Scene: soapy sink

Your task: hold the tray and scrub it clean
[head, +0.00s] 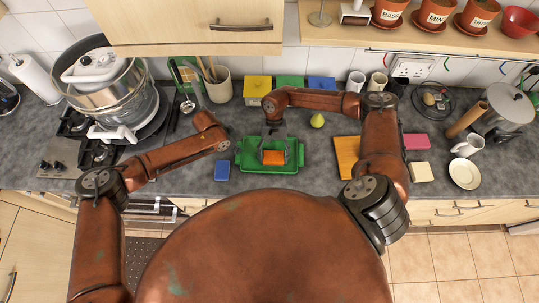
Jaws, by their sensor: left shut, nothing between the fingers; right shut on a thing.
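The green tray (252,166) lies on the grey worktop in the middle of the head view, with a handle at each side. An orange sponge-like block (274,158) is in the tray area. My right gripper (273,150) reaches down from above and is shut on this block. Whether the block touches the tray floor is hard to tell. My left gripper (226,146) is shut and empty just beside the tray's left end. Whether it touches the handle is too small to tell. Any dirt on the tray is not visible.
A green pear (317,120) and coloured boxes stand behind. The hob with pots (112,90) is at left; a plate (464,174) is at right.

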